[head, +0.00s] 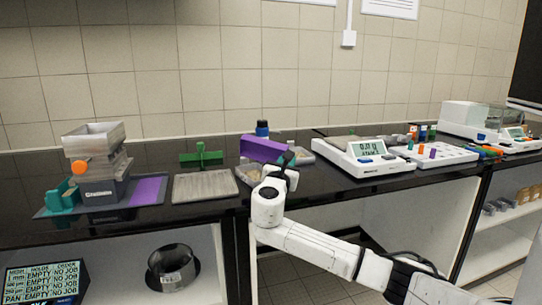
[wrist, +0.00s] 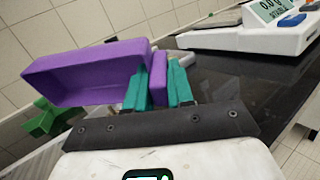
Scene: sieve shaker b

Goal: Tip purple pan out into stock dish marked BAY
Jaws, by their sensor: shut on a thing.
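The purple pan (head: 262,149) is held up above the counter near the middle of the head view, tilted. In the wrist view the pan (wrist: 85,75) is a deep box with its hollow towards the camera, and I see no contents in it. My gripper (head: 289,159) is shut on the pan's end tab, with teal fingers (wrist: 160,78) on both sides of it. A pale shallow dish (head: 249,175) lies below the pan, partly hidden by my arm. Part of another dish (head: 303,156) shows behind my gripper. I cannot read a BAY mark.
A grey sieve shaker (head: 98,165) with an orange knob stands at left beside a purple patch (head: 148,191). A grey plate (head: 205,186) and a green stand (head: 201,156) lie left of the dishes. A blue-capped bottle (head: 262,130) stands behind; a balance (head: 365,156) is close at right.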

